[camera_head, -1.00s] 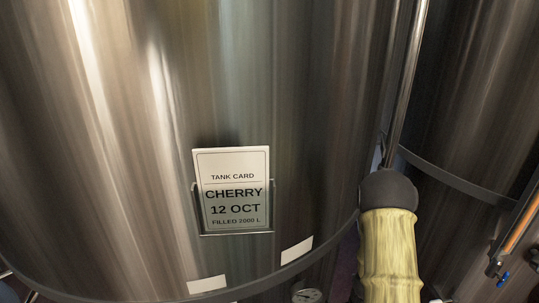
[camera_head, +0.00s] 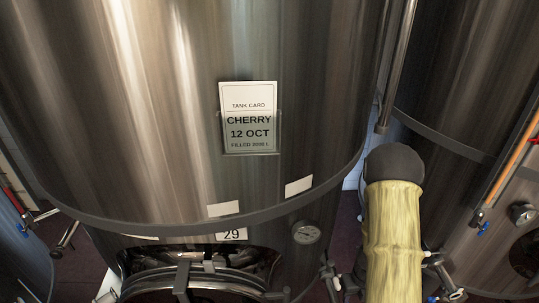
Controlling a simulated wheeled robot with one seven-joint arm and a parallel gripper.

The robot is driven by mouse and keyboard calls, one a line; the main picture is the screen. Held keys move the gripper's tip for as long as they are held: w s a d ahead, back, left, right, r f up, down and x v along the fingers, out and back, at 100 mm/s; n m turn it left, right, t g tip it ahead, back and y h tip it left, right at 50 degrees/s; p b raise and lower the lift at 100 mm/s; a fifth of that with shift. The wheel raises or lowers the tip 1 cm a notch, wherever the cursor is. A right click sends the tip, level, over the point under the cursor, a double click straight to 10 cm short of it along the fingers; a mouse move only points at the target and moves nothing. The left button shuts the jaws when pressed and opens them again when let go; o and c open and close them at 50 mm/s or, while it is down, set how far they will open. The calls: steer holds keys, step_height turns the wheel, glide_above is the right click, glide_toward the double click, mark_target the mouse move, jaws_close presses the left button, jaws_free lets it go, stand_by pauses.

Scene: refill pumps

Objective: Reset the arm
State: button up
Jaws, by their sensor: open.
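My arm (camera_head: 393,235) shows at the lower right as a pale yellow link with a dark rounded joint on top. It stands in front of the gap between two tanks. My gripper is outside the picture. A large steel tank (camera_head: 310,70) fills the middle of the view. A tank card (camera_head: 249,118) reading "CHERRY 12 OCT" sits in a clear holder on its wall.
Below the tank's rim are a dial gauge (camera_head: 306,232), a number plate (camera_head: 232,235) reading 29 and an oval manway (camera_head: 200,272). Another tank (camera_head: 460,80) stands at right with an orange-marked tube (camera_head: 513,158). Dark floor shows between the tanks.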

steer(key=a+r+n+t+y+b, duration=0.15)
steer(key=a+r+n+b, duration=0.55)
steer(key=n, duration=1.1)
steer(key=s+a+r+n+b, duration=0.1)
steer(key=s+r+n, duration=0.2)
steer(key=n, duration=0.5)
steer(key=s+a+r+n+t+h+b, duration=0.1)
steer(key=s+r+n, duration=0.3)
steer(key=n, duration=0.4)
steer(key=shift+s+a+r+n, duration=0.2)
steer(key=shift+a+r+n, duration=0.2)
steer(key=shift+a+r, duration=0.45)
steer(key=shift+h, duration=0.25)
